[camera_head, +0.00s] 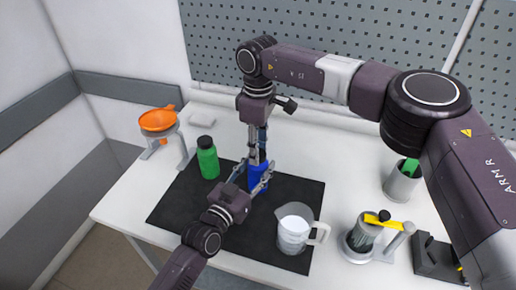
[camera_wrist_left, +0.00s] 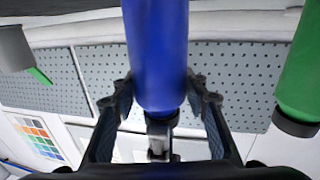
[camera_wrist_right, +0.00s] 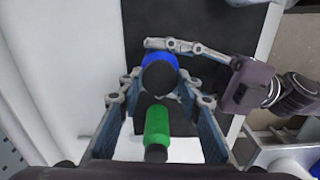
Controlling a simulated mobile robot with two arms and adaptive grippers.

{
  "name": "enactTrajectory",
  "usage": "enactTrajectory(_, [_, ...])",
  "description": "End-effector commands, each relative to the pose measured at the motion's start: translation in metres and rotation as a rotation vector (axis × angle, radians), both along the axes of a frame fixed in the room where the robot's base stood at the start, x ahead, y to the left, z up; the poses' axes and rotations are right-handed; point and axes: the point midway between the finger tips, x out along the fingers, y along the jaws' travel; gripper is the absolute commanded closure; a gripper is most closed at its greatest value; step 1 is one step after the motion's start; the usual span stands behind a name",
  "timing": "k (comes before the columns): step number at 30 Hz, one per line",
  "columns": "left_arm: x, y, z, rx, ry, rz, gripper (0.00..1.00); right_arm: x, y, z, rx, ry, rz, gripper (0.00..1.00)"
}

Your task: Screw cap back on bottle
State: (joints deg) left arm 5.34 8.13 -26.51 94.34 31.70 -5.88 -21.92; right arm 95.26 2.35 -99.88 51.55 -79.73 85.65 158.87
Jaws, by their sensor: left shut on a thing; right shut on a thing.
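The blue bottle (camera_head: 259,181) stands upright on the black mat (camera_head: 296,189). My left gripper (camera_head: 253,175) is shut around its body from the front; the left wrist view shows the bottle (camera_wrist_left: 157,50) between both fingers. My right gripper (camera_head: 257,153) points down over the bottle's top and is shut on the black cap (camera_wrist_right: 158,77). The cap lies in line with the bottle's neck in the right wrist view. I cannot tell how far it is threaded. In the head view the cap is hidden by the right fingers.
A green bottle (camera_head: 208,160) with a black cap stands left of the blue one. A clear beaker (camera_head: 295,230) stands at the mat's front right. An orange funnel (camera_head: 157,120) on a stand is at the left. Several tools and a metal cup (camera_head: 402,184) are at the right.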

Motion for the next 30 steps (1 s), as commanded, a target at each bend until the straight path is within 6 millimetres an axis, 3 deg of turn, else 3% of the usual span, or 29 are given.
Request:
enactTrajectory(6, [-0.0004,-0.0005,-0.0002,0.0,0.0,-0.001,1.0,0.0012,-0.0008,0.0011,-0.002,-0.005,-0.225,0.75])
enactTrajectory(16, [-0.0005,-0.0004,-0.0003,0.0,0.001,-0.001,1.0,0.0012,-0.0006,0.0009,-0.001,-0.003,-0.248,0.75])
enactTrajectory(17, [-0.0004,-0.0003,-0.0004,0.0,0.001,-0.001,1.0,0.0011,-0.0006,0.0009,-0.001,-0.004,-0.248,0.64])
enactTrajectory(21, [-0.0004,-0.0003,-0.0004,0.0,0.001,-0.001,1.0,0.001,-0.0006,0.0007,-0.001,-0.003,-0.247,0.5])
enactTrajectory(30, [-0.0004,-0.0003,-0.0005,0.0,0.001,-0.001,1.0,0.0004,-0.0003,0.0019,-0.001,-0.002,-0.245,0.5])
